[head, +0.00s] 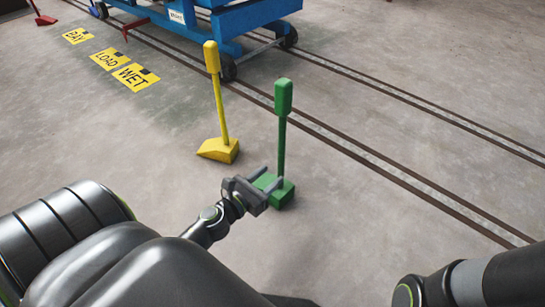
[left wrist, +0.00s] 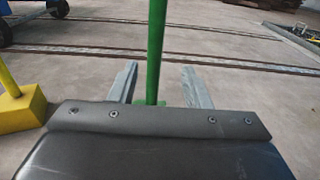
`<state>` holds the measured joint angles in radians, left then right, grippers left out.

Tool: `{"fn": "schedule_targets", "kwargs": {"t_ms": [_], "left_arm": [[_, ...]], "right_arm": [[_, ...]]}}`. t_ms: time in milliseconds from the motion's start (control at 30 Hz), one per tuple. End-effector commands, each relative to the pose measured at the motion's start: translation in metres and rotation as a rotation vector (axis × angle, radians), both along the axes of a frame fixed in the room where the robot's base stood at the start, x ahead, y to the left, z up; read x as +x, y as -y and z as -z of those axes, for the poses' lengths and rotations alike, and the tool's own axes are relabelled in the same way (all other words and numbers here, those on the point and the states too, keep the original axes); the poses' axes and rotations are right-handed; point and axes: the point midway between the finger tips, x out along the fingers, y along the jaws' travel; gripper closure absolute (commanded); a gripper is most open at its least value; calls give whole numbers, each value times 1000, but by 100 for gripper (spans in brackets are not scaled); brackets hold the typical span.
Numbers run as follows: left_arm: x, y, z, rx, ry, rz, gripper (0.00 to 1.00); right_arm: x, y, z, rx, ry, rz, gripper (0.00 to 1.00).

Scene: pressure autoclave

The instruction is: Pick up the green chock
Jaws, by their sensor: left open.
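The green chock (head: 283,194) stands on the concrete floor with its green post and thick handle (head: 284,97) upright. My left gripper (head: 268,183) is low beside the chock's base, its fingers reaching toward the post. In the left wrist view the green post (left wrist: 156,50) rises between the two open fingers (left wrist: 158,85), with a gap on each side. The chock's base is mostly hidden there behind my gripper body. My right arm (head: 440,290) shows at the lower right of the head view; its gripper is not seen.
A yellow chock (head: 218,148) with an upright handle stands close to the left of the green one. A blue wheeled cart (head: 225,20) stands behind, on floor rails (head: 370,150). Yellow floor signs (head: 135,76) lie at the upper left. Floor to the right is clear.

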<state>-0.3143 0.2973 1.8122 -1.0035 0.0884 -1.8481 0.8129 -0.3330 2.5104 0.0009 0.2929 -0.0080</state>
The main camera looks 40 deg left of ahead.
Motion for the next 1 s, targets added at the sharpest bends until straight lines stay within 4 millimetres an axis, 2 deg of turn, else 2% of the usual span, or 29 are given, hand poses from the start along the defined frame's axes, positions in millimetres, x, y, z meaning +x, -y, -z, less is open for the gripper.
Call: {"fn": "schedule_targets", "kwargs": {"t_ms": [100, 367, 700, 1000], "left_arm": [[20, 1, 0, -1, 1, 0, 56], [37, 2, 2, 0, 0, 1, 56], [80, -1, 3, -1, 1, 0, 56], [86, -1, 4, 0, 0, 0, 56]], "right_arm": [[0, 0, -6, 0, -1, 1, 64], [0, 0, -8, 0, -2, 1, 64], [1, 0, -10, -1, -4, 1, 64], [1, 0, -10, -1, -4, 0, 64]]}}
